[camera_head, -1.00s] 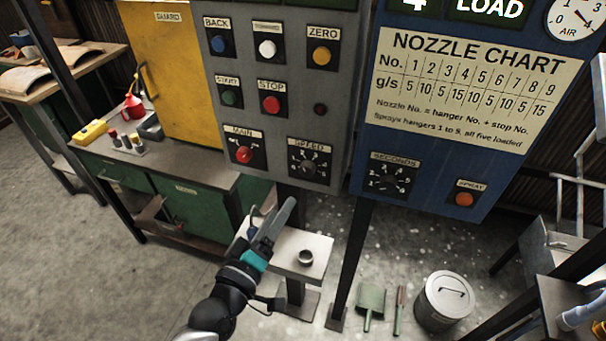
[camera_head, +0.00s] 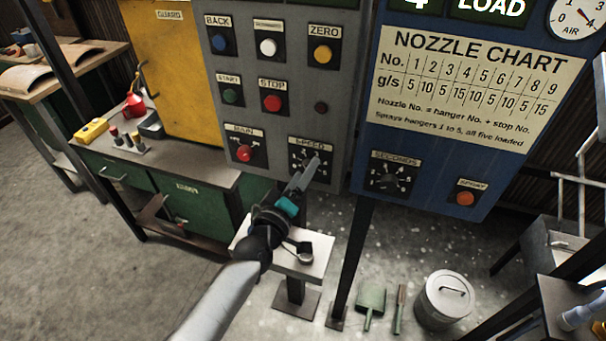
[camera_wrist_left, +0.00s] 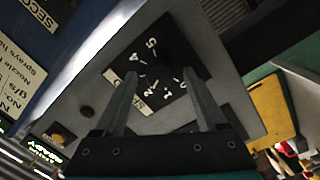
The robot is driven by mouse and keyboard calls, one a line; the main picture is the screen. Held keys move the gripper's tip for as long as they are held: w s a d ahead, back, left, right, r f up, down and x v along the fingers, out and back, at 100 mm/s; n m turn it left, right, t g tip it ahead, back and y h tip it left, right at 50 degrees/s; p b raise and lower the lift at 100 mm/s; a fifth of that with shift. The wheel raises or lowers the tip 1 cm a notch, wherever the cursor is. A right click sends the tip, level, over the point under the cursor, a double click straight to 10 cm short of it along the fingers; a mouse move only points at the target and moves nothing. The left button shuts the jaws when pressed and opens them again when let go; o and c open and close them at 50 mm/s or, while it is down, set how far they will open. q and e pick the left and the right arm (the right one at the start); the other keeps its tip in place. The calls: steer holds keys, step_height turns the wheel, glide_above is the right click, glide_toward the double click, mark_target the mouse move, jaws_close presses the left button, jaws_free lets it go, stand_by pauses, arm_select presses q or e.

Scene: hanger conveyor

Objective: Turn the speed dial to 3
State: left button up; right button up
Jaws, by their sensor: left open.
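The speed dial (camera_head: 310,160) is a black square plate with pale numbers on the lower right of the grey control panel, under a label reading SPEED. In the left wrist view the speed dial (camera_wrist_left: 157,75) lies just beyond and between the two fingers, tilted in the picture. My left gripper (camera_head: 304,172) is open and empty, its fingertips in front of the dial's lower part in the head view. In the left wrist view the left gripper (camera_wrist_left: 160,85) shows both fingers apart. Which number the dial points to cannot be read. My right gripper is not in view.
The red MAIN switch (camera_head: 244,152) is left of the dial. The STOP button (camera_head: 272,102) and a small dark lamp (camera_head: 321,108) are above. The blue panel with the SECONDS dial (camera_head: 388,180) is to the right. A small pale stand (camera_head: 318,262) is below my left arm.

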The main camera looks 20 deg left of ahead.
arm_select(q)
jaws_close()
stand_by(0.6)
